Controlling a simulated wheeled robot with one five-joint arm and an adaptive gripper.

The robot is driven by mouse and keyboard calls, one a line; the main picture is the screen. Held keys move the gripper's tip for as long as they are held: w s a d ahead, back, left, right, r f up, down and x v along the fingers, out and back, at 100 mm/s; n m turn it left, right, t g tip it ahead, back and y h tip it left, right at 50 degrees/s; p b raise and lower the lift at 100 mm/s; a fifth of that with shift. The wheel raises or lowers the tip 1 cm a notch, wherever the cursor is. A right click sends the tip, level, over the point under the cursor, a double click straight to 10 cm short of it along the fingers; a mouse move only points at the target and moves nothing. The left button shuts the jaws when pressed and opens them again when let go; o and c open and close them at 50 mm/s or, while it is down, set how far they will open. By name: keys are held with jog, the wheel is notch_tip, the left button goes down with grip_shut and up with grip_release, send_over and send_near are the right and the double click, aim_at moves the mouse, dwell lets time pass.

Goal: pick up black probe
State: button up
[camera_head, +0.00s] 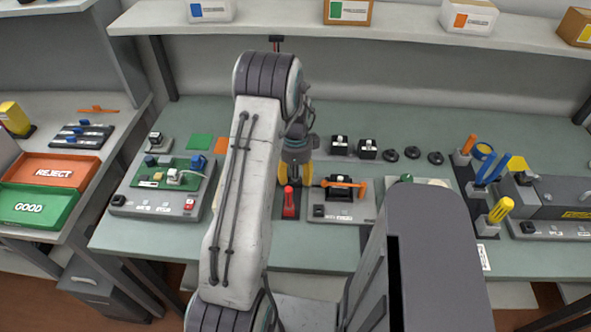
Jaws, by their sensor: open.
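My gripper (296,178) has yellow fingers and points down over the middle of the workbench, open, with my arm coming in from the front. I cannot make out a black probe for sure; the area between and behind the fingers is partly hidden by my gripper. A red upright probe-like piece (289,203) stands on a dark base just in front of the fingers. I cannot tell if the fingers touch anything.
A grey fixture with an orange-handled tool (345,184) lies just right of my gripper. A green circuit board (172,174) sits on a tester at left. Red REJECT (85,182) and green GOOD (72,212) trays are far left. Upright tools (487,166) stand at right.

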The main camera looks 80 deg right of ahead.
grip_shut()
dwell(0.5)
